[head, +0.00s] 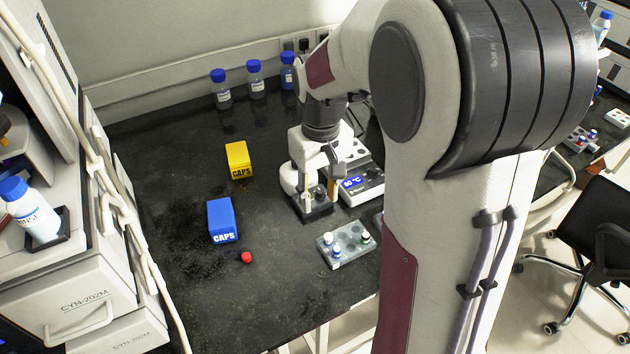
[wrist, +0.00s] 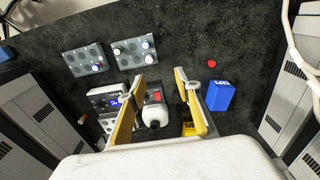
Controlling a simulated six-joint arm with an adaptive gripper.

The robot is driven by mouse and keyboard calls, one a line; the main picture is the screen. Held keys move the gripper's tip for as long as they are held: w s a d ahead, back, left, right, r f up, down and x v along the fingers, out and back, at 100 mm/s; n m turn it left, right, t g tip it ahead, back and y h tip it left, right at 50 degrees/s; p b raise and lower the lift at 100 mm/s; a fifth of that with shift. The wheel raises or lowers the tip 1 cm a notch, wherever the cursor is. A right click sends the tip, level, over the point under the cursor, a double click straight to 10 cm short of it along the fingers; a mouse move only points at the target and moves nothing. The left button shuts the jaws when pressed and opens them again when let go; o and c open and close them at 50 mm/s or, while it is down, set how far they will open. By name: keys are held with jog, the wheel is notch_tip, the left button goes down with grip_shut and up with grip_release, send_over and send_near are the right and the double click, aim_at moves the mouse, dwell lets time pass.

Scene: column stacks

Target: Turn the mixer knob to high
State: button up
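A small white rounded device, which looks like the mixer (head: 289,184), stands on the dark bench, partly hidden behind my gripper. In the wrist view the mixer (wrist: 155,117) shows between my fingers, with a dark part and a red patch on it. I cannot make out its knob or the knob's setting. My gripper (head: 320,192) points down over the mixer. In the wrist view my gripper (wrist: 160,104) has its two yellow-edged fingers spread wide, with nothing held. I cannot tell whether a finger touches the mixer.
A heating block (head: 362,187) with a lit display stands close on the right. A vial rack (head: 345,245) lies in front. A blue caps box (head: 221,220), a yellow caps box (head: 239,160) and a red cap (head: 246,257) are left. Blue-capped bottles (head: 256,79) stand behind.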

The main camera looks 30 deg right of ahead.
aim_at(320, 190)
jog(key=w+d+f+n, duration=0.1)
jog(key=w+d+f, duration=0.1)
jog(key=w+f, duration=0.1)
jog(key=w+d+f+n, duration=0.2)
jog(key=w+d+f, duration=0.1)
jog(key=w+f, duration=0.1)
jog(key=w+d+f+n, duration=0.2)
jog(key=w+d+f, duration=0.1)
jog(key=w+f, duration=0.1)
jog(key=shift+w+f+g, duration=0.15)
jog(key=shift+w+g, duration=0.25)
jog(key=shift+w, duration=0.35)
jog(key=w, duration=0.1)
jog(key=r+n, duration=0.1)
jog(key=w+n, duration=0.1)
jog(key=shift+w+d+r+t, duration=0.25)
jog(key=shift+w+d+t, duration=0.05)
jog(key=shift+w+d, duration=0.1)
jog(key=shift+n, duration=0.9)
jog(key=shift+f, duration=3.85)
grip_shut()
